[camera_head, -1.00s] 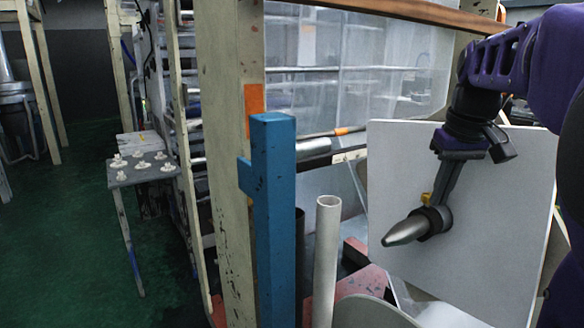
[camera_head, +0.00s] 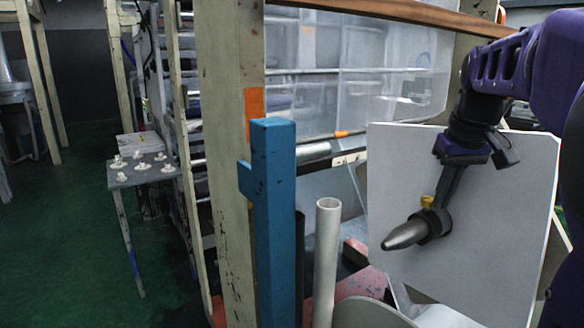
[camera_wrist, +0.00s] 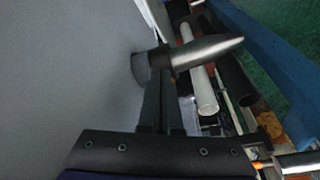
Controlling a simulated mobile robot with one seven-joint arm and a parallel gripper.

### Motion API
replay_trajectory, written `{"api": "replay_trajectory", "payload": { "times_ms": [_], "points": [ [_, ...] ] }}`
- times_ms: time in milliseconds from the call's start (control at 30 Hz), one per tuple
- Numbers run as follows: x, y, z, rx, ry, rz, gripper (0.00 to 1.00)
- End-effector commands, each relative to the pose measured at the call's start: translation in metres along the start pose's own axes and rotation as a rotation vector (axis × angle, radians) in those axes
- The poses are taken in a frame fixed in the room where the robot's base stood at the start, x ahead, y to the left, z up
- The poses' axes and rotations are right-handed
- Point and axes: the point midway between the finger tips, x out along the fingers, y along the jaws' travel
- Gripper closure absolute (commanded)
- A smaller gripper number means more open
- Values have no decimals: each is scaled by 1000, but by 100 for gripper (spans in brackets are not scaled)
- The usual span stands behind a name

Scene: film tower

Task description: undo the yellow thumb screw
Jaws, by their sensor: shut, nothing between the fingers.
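The yellow thumb screw (camera_head: 427,201) sits on top of the black collar (camera_head: 437,224) around a pointed metal spindle (camera_head: 405,234). The spindle sticks out from the pale plate (camera_head: 490,250). My gripper (camera_head: 441,203) points down in front of the plate, its fingers just right of the screw and close to the collar. In the wrist view my fingers (camera_wrist: 160,95) are together and empty, reaching to the collar (camera_wrist: 150,66) and spindle (camera_wrist: 208,51).
A blue post (camera_head: 273,220) and a pale tube (camera_head: 326,260) stand left of the spindle. A worn beam (camera_head: 225,170) rises behind the post. A small table (camera_head: 140,175) with several white knobs is at the left, beside open green floor (camera_head: 75,240).

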Motion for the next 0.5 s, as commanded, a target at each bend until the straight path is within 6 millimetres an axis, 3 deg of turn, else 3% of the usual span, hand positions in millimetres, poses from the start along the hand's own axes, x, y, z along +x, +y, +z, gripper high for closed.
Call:
{"api": "replay_trajectory", "payload": {
  "times_ms": [233, 500],
  "points": [
    [-7, 2, 3, 1, -2, 0, 100],
    [-39, 2, -5, 0, -3, 0, 100]
  ]
}}
